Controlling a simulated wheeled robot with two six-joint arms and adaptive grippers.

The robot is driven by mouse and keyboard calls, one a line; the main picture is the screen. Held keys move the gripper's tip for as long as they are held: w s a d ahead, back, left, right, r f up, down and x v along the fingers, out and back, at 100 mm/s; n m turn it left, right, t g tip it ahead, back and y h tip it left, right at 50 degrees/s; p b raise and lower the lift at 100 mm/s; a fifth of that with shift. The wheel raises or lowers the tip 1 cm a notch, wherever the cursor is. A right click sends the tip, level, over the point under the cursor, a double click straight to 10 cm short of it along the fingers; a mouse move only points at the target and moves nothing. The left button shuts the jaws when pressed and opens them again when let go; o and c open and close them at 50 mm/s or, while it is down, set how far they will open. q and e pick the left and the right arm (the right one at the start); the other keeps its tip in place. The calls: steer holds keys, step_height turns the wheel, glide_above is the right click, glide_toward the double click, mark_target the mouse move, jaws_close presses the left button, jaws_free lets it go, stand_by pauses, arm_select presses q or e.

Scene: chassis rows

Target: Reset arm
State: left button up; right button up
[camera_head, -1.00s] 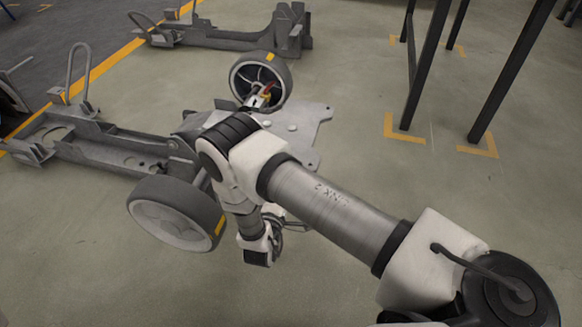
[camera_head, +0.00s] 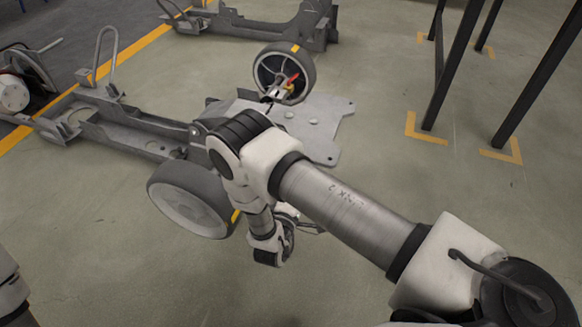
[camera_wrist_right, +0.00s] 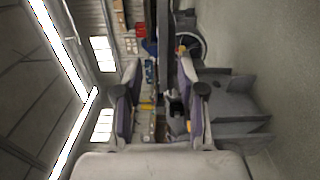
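My right arm (camera_head: 345,205) reaches from the lower right of the head view to the middle, bends at the elbow and folds down. Its wrist (camera_head: 268,245) hangs low beside the chassis's near wheel, with the gripper mostly hidden behind it. In the right wrist view my right gripper (camera_wrist_right: 160,75) has its two fingers well apart, with nothing held between them. A white and dark piece at the lower left edge of the head view looks like part of my left arm (camera_head: 10,290). My left gripper is out of view.
A grey chassis (camera_head: 135,125) with a near wheel (camera_head: 190,200) and a far wheel (camera_head: 284,72) lies close behind my right arm. Another chassis (camera_head: 265,25) stands farther back. Dark posts (camera_head: 450,75) stand at upper right. Floor at right and lower middle is clear.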

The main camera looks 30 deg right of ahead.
steer(key=s+d+f+g+y, duration=0.2)
steer(key=s+d+f+y, duration=0.1)
steer(key=s+d+y, duration=0.25)
steer(key=s+a+f+m+g+y, duration=0.3)
steer(key=s+a+m+g+y, duration=0.15)
steer(key=s, duration=0.65)
steer(key=s+a+f+m+g+y, duration=0.4)
steer(key=s+a+g, duration=0.15)
steer(key=s, duration=0.55)
step_height(320, 180, up, 37)
steer(key=p, duration=3.6)
steer(key=shift+w+a+p, duration=0.25)
steer(key=shift+w+p, duration=0.05)
steer(key=shift+w, duration=0.15)
